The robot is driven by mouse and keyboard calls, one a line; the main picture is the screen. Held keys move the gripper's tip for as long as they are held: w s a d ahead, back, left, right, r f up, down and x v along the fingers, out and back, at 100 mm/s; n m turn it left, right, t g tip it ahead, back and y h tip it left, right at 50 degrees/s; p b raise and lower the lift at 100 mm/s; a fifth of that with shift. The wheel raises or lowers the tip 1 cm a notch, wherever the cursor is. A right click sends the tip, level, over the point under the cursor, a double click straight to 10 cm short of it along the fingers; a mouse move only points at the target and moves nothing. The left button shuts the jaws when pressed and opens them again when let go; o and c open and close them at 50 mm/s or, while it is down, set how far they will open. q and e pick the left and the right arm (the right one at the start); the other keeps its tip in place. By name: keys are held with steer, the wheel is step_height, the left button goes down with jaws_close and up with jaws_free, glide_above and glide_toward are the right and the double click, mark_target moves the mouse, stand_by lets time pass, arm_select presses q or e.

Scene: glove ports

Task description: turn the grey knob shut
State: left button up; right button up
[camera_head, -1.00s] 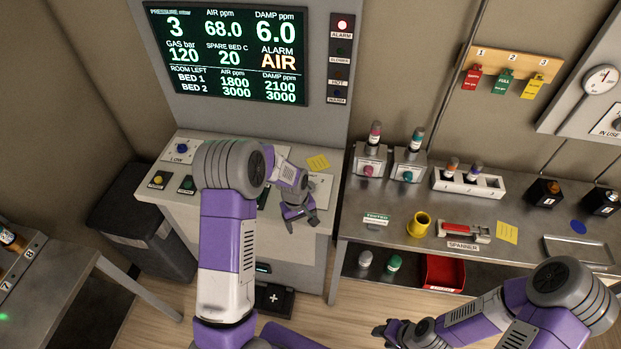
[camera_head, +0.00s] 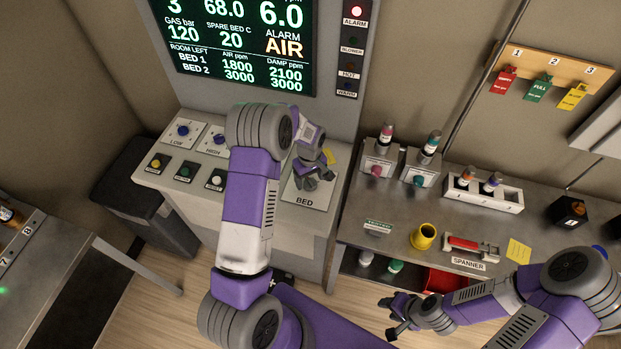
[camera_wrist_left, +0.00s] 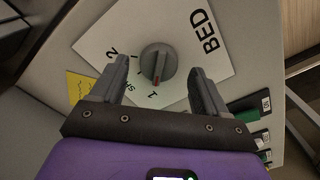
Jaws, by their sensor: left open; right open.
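The grey knob (camera_wrist_left: 158,64) sits on a white plate (camera_wrist_left: 92,45) lettered BED, with marks 1 and 2 around it, in the left wrist view. In the head view my left gripper (camera_head: 314,178) is over the BED plate (camera_head: 305,194) and hides the knob. My right gripper (camera_head: 392,316) is open and empty, low in front of the bench.
A yellow note (camera_wrist_left: 80,87) lies beside the plate. Other knobs marked LOW (camera_head: 183,130) and HIGH (camera_head: 213,138) and several buttons are on the console's left. A dark bin (camera_head: 150,205) stands at left.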

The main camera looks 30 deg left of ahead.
arm_select(q)
steer(key=shift+f, duration=0.75)
steer(key=c, duration=1)
steer(key=shift+w, duration=0.1)
steer(key=shift+c, duration=0.2)
